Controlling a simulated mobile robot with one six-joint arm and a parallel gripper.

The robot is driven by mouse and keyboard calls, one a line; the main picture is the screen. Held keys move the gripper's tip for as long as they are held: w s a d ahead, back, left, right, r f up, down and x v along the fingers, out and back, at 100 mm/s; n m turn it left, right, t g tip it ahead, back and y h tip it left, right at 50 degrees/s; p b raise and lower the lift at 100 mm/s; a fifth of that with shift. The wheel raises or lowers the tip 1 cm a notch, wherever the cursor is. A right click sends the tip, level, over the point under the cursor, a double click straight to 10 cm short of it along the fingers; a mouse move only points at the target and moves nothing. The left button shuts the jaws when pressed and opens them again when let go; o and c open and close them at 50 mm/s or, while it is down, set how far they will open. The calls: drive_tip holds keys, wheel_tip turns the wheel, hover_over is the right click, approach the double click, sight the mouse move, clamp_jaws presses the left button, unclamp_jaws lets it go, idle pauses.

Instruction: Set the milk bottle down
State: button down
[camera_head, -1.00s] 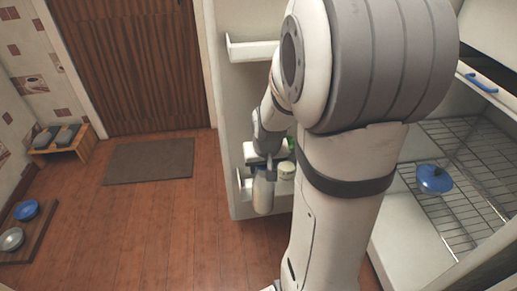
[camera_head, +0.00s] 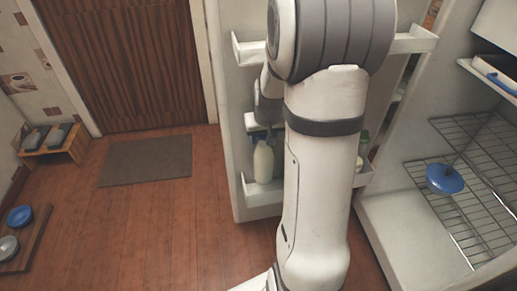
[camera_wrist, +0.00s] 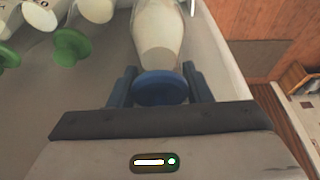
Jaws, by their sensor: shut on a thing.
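The milk bottle (camera_head: 263,163) is pale and stands upright at the lower shelf (camera_head: 260,196) of the open fridge door. In the wrist view the bottle (camera_wrist: 158,38) shows its blue cap (camera_wrist: 160,86) between the two fingers. My gripper (camera_wrist: 160,92) is shut on the bottle near its cap. In the head view my gripper (camera_head: 264,130) is partly hidden by my arm. The bottle's base is low behind the shelf's front edge; I cannot tell whether it touches the shelf floor.
Green-topped containers (camera_wrist: 70,46) stand on the door side, left of the bottle in the wrist view. An upper door shelf (camera_head: 250,50) is above. The fridge's wire racks hold a blue-lidded pot (camera_head: 444,178). A mat (camera_head: 147,160) lies on the floor.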

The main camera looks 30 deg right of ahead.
sight(263, 151)
drive_tip(key=shift+s+f+b, duration=0.15)
drive_tip(key=shift+f+b, duration=0.25)
drive_tip(key=shift+f, duration=0.35)
wheel_tip(263, 151, down, 5)
drive_tip(key=b, duration=0.3)
drive_tip(key=shift+a+r, duration=0.1)
drive_tip(key=shift+r, duration=0.05)
drive_tip(key=shift+f+b, duration=0.3)
drive_tip(key=shift+b, duration=0.1)
drive_tip(key=shift+w, duration=0.3)
drive_tip(key=shift+s+r, duration=0.1)
